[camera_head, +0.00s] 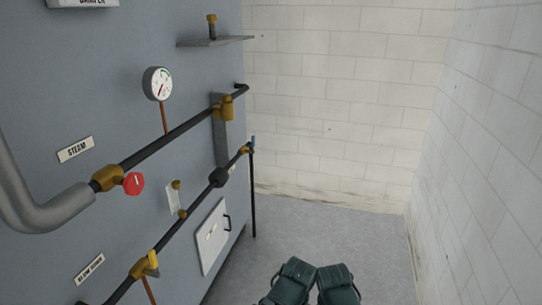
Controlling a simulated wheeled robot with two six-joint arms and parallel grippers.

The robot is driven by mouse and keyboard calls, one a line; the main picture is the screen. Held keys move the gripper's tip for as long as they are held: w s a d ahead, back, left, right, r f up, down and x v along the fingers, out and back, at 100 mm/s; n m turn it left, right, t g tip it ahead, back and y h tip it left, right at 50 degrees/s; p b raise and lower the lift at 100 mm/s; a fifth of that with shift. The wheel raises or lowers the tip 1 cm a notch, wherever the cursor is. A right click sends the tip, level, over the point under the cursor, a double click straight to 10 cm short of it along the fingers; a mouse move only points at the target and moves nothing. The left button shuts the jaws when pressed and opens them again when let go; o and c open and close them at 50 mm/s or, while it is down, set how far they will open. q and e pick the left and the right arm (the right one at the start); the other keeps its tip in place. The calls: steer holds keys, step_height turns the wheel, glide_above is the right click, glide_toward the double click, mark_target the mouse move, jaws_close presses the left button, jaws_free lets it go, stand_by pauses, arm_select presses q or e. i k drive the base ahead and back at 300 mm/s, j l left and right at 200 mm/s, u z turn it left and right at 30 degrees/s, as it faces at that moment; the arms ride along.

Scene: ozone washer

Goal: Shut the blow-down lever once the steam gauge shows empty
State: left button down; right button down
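The steam gauge (157,84) is a round white dial with a green arc, on the grey-blue wall panel at the upper left. Its needle looks to point to the lower left, but the scale is too small to read. A brass valve with a yellow lever (148,264) sits on the lower dark pipe, near a slanted label (89,269) that seems to read blow down. The lever seems to lie roughly along the pipe, but I cannot tell its exact position.
A red knob (134,183) sits on the upper pipe near the STEAM label (76,150). A blue-handled valve (252,142) is farther along the lower pipe. A small shelf (216,41) juts from the panel. The grey floor (330,230) ahead is clear, up to white block walls.

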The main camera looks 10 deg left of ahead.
mark_target(152, 257)
steer(key=u, duration=1.45)
